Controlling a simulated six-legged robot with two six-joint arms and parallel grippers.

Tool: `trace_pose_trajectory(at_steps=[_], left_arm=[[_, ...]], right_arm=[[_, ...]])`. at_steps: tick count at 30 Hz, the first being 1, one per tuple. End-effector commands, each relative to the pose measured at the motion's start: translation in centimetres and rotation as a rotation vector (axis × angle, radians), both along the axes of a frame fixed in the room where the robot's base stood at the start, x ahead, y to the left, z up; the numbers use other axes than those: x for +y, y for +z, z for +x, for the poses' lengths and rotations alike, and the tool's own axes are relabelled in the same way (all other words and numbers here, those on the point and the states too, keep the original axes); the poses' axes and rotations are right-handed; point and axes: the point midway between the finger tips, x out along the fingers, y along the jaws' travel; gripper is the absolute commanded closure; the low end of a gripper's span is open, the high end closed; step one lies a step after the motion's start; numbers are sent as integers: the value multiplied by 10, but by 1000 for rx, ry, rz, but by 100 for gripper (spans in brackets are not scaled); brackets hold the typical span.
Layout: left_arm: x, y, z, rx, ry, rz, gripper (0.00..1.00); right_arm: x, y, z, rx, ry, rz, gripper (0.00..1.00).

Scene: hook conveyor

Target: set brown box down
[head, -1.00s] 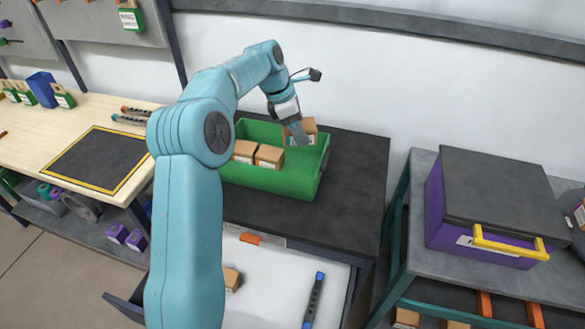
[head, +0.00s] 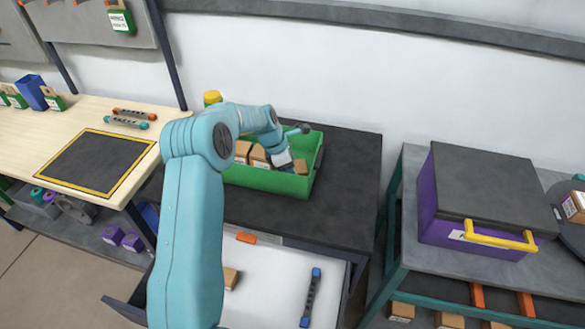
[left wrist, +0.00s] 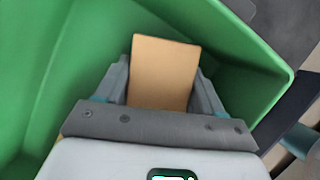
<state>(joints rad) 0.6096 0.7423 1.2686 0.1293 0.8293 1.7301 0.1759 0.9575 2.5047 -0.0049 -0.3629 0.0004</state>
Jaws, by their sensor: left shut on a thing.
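My left gripper (head: 287,164) is down inside the green bin (head: 265,180), near its right end. It is shut on a brown box (left wrist: 165,70), which sits between the two grey fingers in the left wrist view. In the head view the held box (head: 299,167) shows just beside the gripper, low in the bin. The green walls (left wrist: 60,60) surround it in the left wrist view; whether its underside touches the bin floor is hidden. Two other brown boxes (head: 242,151) (head: 259,156) stand in the bin to the left. My right gripper is not in view.
The bin stands on a dark bench top (head: 345,180). An open drawer (head: 265,285) below holds a small brown box (head: 231,278) and a dark blue-ended tool (head: 311,297). A purple case (head: 480,200) stands on the right-hand table. A yellow-topped item (head: 212,98) is behind the arm.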

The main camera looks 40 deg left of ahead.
Motion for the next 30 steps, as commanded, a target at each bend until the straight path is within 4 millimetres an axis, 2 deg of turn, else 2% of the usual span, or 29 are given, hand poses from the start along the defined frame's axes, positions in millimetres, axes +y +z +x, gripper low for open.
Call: trace_pose_trajectory(at_steps=[5, 6, 7, 15, 19, 30], left_arm=[[0, -3, 0, 1, 0, -1, 64], [0, -3, 0, 1, 0, -1, 26], [0, -2, 0, 1, 0, -1, 21], [0, -1, 0, 0, 0, 0, 21], [2, 7, -2, -2, 1, 1, 21], [21, 82, -26, -3, 1, 2, 21]], right_arm=[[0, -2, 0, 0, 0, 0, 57], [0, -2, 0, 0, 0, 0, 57], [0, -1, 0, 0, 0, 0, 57], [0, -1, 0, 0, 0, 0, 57], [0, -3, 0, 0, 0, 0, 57], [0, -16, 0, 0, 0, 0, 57]])
